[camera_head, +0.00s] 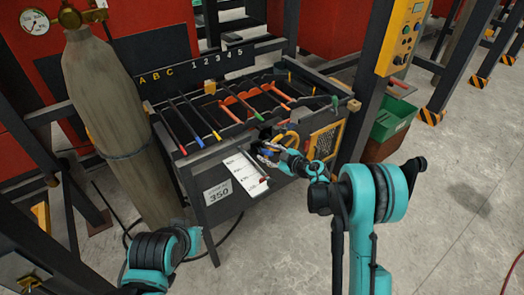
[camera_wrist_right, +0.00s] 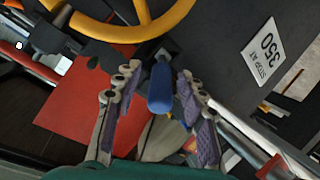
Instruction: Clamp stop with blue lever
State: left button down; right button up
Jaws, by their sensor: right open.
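The blue lever (camera_wrist_right: 160,88) stands between the two fingers of my right gripper (camera_wrist_right: 159,78) in the right wrist view, with a visible gap on each side. The gripper is open and does not hold it. In the head view, my right gripper (camera_head: 269,154) is at the front of the rack, below the yellow handwheel (camera_head: 287,140), and mostly covers the lever there. The "STOP AT 350" sign (camera_wrist_right: 265,50) is to the right of the lever in the wrist view and on the rack's front in the head view (camera_head: 217,192). My left gripper is out of view.
A white scale strip (camera_head: 244,173) slopes down beside the sign. The rack holds several bars with coloured ends. A gas cylinder (camera_head: 105,95) stands at left, a green bin (camera_head: 392,122) and yellow control box (camera_head: 403,38) at right.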

jog(key=v, duration=0.8)
jog(key=shift+r, duration=0.15)
